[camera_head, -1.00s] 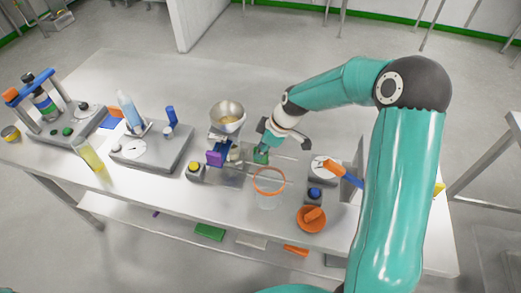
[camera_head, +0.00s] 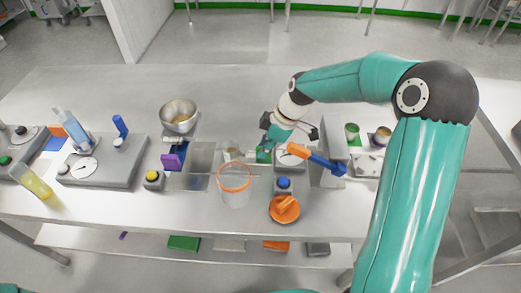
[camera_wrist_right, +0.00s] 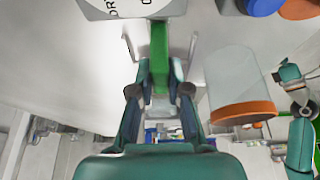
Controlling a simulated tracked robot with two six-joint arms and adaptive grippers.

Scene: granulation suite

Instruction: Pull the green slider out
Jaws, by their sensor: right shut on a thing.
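The green slider (camera_head: 263,155) is near the middle of the table, right of the metal hopper bowl (camera_head: 178,116) and apart from it. My right gripper (camera_head: 267,148) is shut on it from above. In the right wrist view the slider (camera_wrist_right: 159,50) is a long green bar running between the two dark fingers of the right gripper (camera_wrist_right: 160,95). The fingers hide part of it in the head view. My left gripper does not show in the head view.
An orange-rimmed clear beaker (camera_head: 234,190) stands just in front. A blue button (camera_head: 284,183) and orange dish (camera_head: 284,208) are front right. An orange-and-blue handled piece (camera_head: 318,160) is close right.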

